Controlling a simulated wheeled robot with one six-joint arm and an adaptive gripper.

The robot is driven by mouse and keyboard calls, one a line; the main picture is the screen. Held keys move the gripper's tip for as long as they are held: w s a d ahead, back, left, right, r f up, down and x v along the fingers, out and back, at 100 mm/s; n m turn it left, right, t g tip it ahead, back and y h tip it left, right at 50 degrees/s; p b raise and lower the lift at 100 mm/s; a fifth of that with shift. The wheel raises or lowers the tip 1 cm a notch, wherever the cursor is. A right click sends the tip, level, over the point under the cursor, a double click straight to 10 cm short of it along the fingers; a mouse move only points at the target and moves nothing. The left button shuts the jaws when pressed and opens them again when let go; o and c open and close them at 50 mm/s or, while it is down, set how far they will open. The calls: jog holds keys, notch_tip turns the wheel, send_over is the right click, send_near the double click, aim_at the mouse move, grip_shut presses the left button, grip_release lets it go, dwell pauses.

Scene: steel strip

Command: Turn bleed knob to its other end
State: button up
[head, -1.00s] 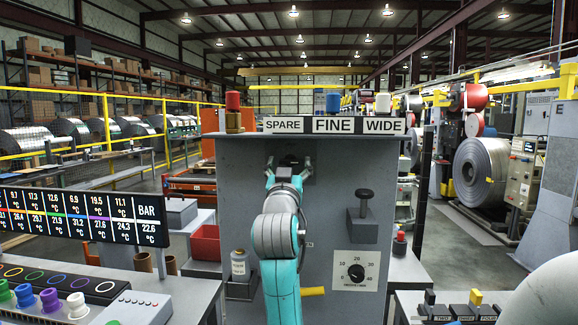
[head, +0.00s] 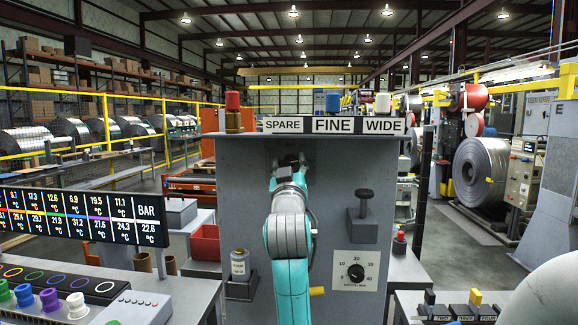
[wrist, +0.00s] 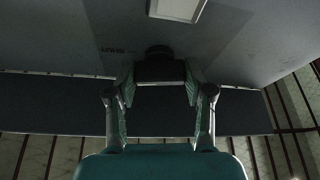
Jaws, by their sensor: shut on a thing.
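In the head view my gripper (head: 289,168) is at the upper middle of the grey cabinet front (head: 240,190). It hides most of the knob there, so the knob's turn angle cannot be told.
Right of my arm, a block with a dark lever (head: 364,215) and a numbered dial (head: 356,271) sit on the cabinet front. SPARE, FINE and WIDE labels (head: 333,125) line the cabinet top.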

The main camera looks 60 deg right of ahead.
jog(key=n+t+y, duration=0.1)
jog(key=n, duration=0.2)
jog(key=n+t+y, duration=0.1)
jog(key=n, duration=0.3)
jog(key=n+t+y, duration=0.1)
jog(key=n+y, duration=0.1)
jog(key=n, duration=0.2)
jog(key=shift+s+r, duration=0.15)
jog(key=n+y, duration=0.2)
jog(key=n, duration=0.3)
jog(key=shift+n+g+y, duration=0.4)
jog(key=shift+n+y, duration=0.1)
jog(key=shift+n, duration=0.9)
jog(key=o, duration=1.2)
jog(key=shift+c, duration=0.2)
jog(key=shift+r, duration=0.1)
